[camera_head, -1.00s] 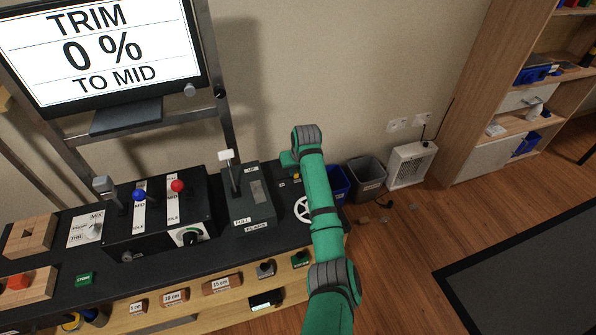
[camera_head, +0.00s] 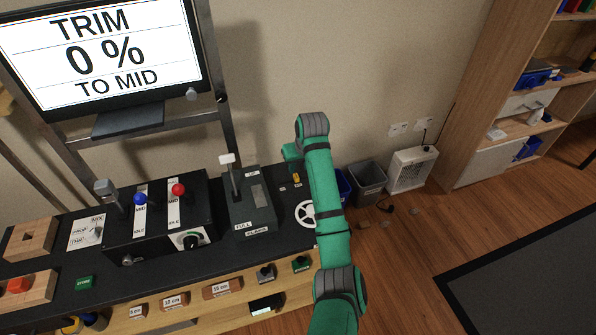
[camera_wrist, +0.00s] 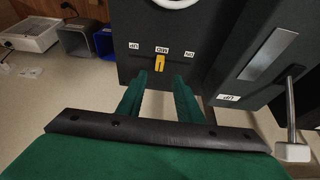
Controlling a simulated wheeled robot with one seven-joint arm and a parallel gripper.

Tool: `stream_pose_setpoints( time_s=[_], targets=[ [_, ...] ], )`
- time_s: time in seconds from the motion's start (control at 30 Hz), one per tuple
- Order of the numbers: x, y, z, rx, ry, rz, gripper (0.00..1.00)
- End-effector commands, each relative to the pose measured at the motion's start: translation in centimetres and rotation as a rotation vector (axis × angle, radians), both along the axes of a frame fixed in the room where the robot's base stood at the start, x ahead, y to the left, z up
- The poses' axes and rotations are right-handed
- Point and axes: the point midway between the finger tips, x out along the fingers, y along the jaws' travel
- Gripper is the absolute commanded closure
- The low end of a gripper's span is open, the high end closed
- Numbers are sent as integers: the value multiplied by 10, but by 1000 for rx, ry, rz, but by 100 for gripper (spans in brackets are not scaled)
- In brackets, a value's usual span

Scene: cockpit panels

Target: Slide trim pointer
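The yellow trim pointer (camera_wrist: 160,64) stands on the dark trim panel in the wrist view, close to the MID label (camera_wrist: 162,50). The UP label (camera_wrist: 134,45) and DN label (camera_wrist: 189,56) lie on either side. The pointer also shows small in the head view (camera_head: 296,177), left of my arm. My gripper (camera_wrist: 164,76) is open and empty, its two green fingers reaching toward the pointer. The pointer appears between the finger lines, just beyond the tips; contact is not visible. In the head view my fingertips are not clear. The monitor (camera_head: 104,52) reads TRIM 0 % TO MID.
The flaps unit (camera_head: 250,210) with its white-topped lever stands beside the trim panel; the lever (camera_wrist: 291,125) is at the right in the wrist view. The white wheel (camera_head: 305,212) is close to my arm. Bins (camera_head: 368,175) and a heater (camera_head: 410,168) stand beyond the desk.

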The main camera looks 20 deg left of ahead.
Motion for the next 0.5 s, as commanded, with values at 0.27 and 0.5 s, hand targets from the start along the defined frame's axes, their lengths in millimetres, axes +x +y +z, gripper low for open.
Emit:
stream_pose_setpoints(
  time_s=[0.27,0.5],
  targets=[
    [-7,-6,21,0,0,-1,67],
    [-7,-6,22,0,0,-1,67]
  ],
)
